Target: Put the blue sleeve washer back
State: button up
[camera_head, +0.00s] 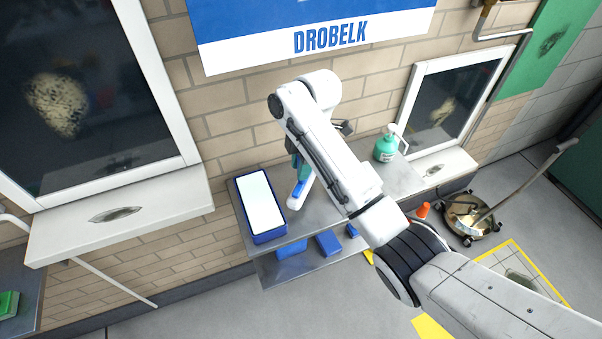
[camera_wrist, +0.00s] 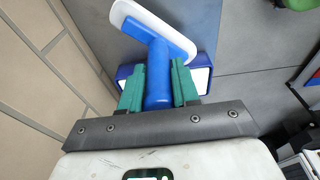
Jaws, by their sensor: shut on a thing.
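The blue sleeve washer is a blue T-shaped handle (camera_wrist: 158,88) with a white sleeve (camera_wrist: 150,22) along its crossbar. In the wrist view my gripper (camera_wrist: 158,72) has its green fingers shut on the handle from both sides. In the head view my gripper (camera_head: 297,160) is above the grey shelf, and the washer (camera_head: 299,190) hangs below it, partly hidden by my arm. A blue tray with a white inside (camera_head: 245,205) sits on the shelf just left of the washer. In the wrist view a blue-and-white box (camera_wrist: 208,62) shows behind the fingers, mostly covered.
The grey shelf (camera_head: 318,215) runs along the brick wall. A green pump bottle (camera_head: 386,150) stands to its right. Blue items (camera_head: 328,243) lie on a lower shelf. A window stands on each side. A bucket with a mop (camera_head: 472,215) is on the floor at right.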

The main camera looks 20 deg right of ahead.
jog(key=shift+f, duration=1.55)
jog(key=shift+f, duration=0.1)
jog(key=o, duration=1)
jog(key=r+p, duration=0.1)
jog(key=r, duration=0.3)
jog(key=d+r+p, duration=0.1)
jog(key=r, duration=0.3)
jog(key=d+r+p, duration=0.1)
jog(key=r, duration=0.3)
jog(key=shift+s, duration=0.1)
